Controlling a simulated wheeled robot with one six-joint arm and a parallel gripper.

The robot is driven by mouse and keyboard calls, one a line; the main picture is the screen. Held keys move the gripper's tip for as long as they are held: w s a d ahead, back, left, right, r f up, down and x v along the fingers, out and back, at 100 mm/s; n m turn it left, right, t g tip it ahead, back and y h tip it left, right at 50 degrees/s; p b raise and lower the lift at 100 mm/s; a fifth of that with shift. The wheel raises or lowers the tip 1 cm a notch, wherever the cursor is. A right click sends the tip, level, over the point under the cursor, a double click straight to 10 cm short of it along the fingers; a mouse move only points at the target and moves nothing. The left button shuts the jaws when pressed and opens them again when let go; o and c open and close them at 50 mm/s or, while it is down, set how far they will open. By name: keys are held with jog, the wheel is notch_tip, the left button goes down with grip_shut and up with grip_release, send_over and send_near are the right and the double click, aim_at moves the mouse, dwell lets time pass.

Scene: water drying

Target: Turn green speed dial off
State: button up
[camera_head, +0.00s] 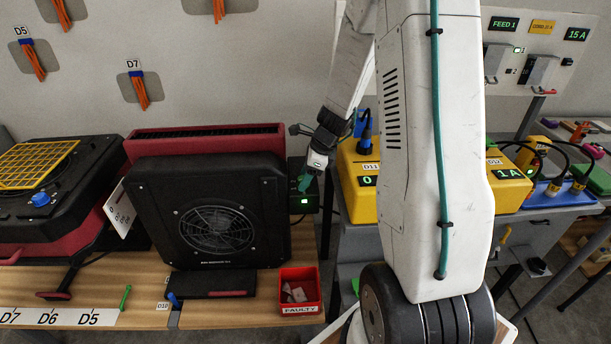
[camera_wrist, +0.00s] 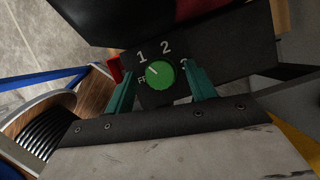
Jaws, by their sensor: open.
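The green speed dial (camera_wrist: 159,75) shows in the wrist view on a dark panel (camera_wrist: 190,52) marked 1, 2, 3 and a partly hidden label that seems to read OFF. A white pointer line on the dial points toward the upper left, near the 1. My gripper (camera_wrist: 160,88) is open, its two teal fingers on either side of the dial. I cannot tell whether they touch it. In the head view my gripper (camera_head: 306,183) is at the right of the black fan unit (camera_head: 218,218), in front of a small dark box (camera_head: 306,203); the dial is hidden there.
A red FAULTY bin (camera_head: 300,292) stands on the wooden bench below the fan unit. A yellow box labelled D11 (camera_head: 359,203) stands close to the right of my gripper. A black unit with a yellow grille (camera_head: 35,163) is at the left.

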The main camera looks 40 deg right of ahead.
jog(key=c, duration=1)
jog(key=shift+o, duration=0.2)
jog(key=shift+n, duration=0.3)
jog(key=n+g, duration=0.1)
jog(key=n, duration=0.1)
jog(key=n+g+y, duration=0.1)
jog(key=n, duration=0.2)
jog(key=shift+w+d, duration=0.1)
jog(key=shift+w, duration=0.1)
jog(key=n+g, duration=0.1)
jog(key=n, duration=0.2)
jog(key=n+g, duration=0.1)
jog(key=n, duration=0.2)
jog(key=shift+w, duration=0.15)
jog(key=shift+n, duration=0.3)
jog(key=o, duration=1)
jog(key=shift+c, duration=0.2)
